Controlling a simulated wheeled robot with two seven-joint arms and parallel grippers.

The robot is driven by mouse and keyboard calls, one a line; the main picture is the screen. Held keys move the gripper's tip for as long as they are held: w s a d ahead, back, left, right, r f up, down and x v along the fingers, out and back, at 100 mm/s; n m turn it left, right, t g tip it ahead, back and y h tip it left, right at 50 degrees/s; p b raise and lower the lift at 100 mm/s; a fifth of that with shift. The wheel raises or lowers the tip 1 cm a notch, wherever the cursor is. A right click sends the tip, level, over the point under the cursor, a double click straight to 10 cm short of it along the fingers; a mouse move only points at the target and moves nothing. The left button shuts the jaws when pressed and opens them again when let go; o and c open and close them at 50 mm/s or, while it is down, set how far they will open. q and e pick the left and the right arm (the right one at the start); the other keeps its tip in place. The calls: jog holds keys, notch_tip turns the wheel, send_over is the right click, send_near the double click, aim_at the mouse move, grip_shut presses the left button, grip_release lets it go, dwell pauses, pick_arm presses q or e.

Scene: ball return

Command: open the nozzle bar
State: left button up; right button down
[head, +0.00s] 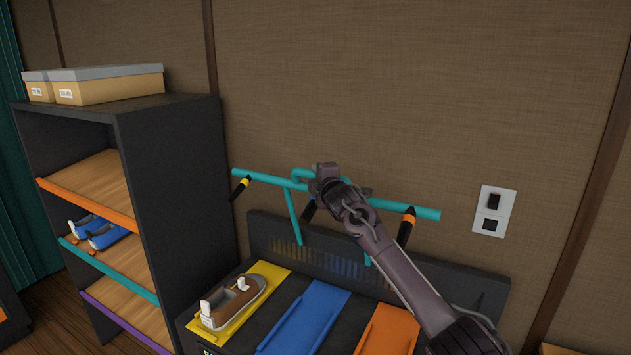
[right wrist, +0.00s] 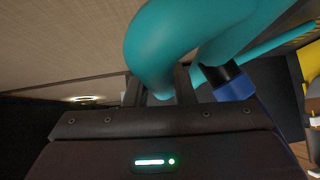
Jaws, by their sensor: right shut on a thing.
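The nozzle bar (head: 415,209) is a teal tube above the back of a dark cabinet, carried on thin teal struts. Black nozzles with yellow, blue and orange bands hang from it; the yellow-banded one (head: 240,188) and the orange-banded one (head: 406,227) show best. A teal loop handle (head: 299,173) stands at its middle. My right gripper (head: 318,180) is at this loop, and its arm hides part of the bar. In the right wrist view my right gripper (right wrist: 158,90) is shut on the thick teal loop (right wrist: 160,45). My left gripper is not in view.
The cabinet top holds yellow, blue (head: 303,318) and orange (head: 388,333) trays. A brown shoe (head: 234,303) sits on the yellow tray. A dark shelf unit (head: 175,180) with blue shoes (head: 100,235) stands left. Boxes (head: 108,84) lie on it. A switch plate (head: 493,210) is right.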

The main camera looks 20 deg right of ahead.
jog(key=shift+r, duration=0.2)
jog(key=c, duration=1.2)
grip_release()
jog(key=shift+f, duration=0.1)
jog(key=shift+c, duration=0.2)
jog(key=shift+s+f+b, duration=0.15)
jog(key=shift+s+b, duration=0.15)
jog(key=shift+s, duration=0.15)
jog(key=s+b, duration=0.2)
jog(key=s, duration=0.5)
jog(key=shift+a+r+b, duration=0.3)
jog(key=shift+a, duration=0.15)
